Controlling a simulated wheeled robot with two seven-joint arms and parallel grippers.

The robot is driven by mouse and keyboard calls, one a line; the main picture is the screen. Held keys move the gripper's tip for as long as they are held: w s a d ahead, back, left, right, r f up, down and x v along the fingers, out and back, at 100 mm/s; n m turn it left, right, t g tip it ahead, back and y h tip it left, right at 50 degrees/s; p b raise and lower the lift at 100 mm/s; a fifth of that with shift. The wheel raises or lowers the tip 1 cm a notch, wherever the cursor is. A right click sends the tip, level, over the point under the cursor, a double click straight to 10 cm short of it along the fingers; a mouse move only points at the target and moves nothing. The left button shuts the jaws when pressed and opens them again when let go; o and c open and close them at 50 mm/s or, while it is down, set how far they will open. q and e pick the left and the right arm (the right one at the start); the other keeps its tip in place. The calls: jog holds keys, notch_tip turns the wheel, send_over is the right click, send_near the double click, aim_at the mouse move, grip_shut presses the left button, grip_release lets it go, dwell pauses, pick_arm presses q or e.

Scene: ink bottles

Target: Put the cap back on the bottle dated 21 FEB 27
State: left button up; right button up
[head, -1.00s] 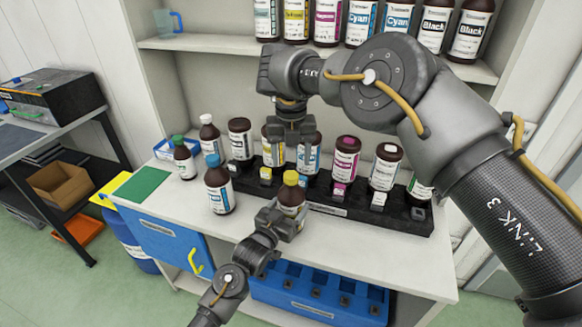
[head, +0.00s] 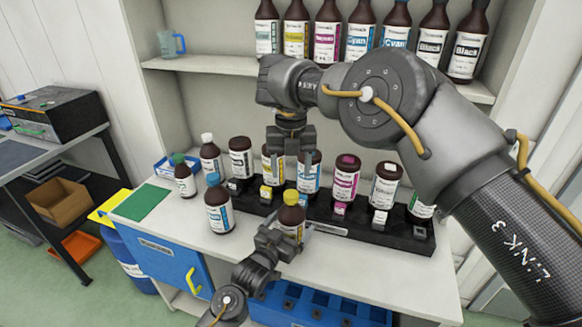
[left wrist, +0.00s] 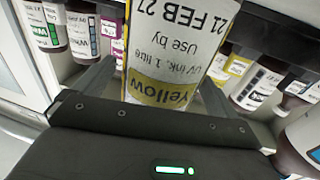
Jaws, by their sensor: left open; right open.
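The yellow-ink bottle (head: 291,214) stands upright on the bench in front of the rack, with a yellow cap (head: 291,197) on its top. In the left wrist view its label (left wrist: 180,50) shows upside down and reads "Yellow", "Use by 21 FEB 27". My left gripper (head: 286,238) is open, with its fingers around the lower part of this bottle. My right gripper (head: 292,150) is open and empty, above and behind the capped bottle, in front of the rack bottles. It partly hides a yellow-label bottle (head: 267,165) and a cyan-label bottle (head: 308,175). How tightly the cap sits cannot be told.
A black rack (head: 400,232) holds several ink bottles behind. A blue-capped bottle (head: 219,208) stands close left of my left gripper. Green-capped (head: 184,180) and white-capped (head: 210,157) bottles stand farther left. A shelf (head: 215,60) crosses above. The bench's right front is clear.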

jog(key=shift+f+b, duration=0.7)
jog(key=shift+f, duration=0.05)
pick_arm(q)
jog(key=v, duration=1.1)
jog(key=shift+d, duration=0.1)
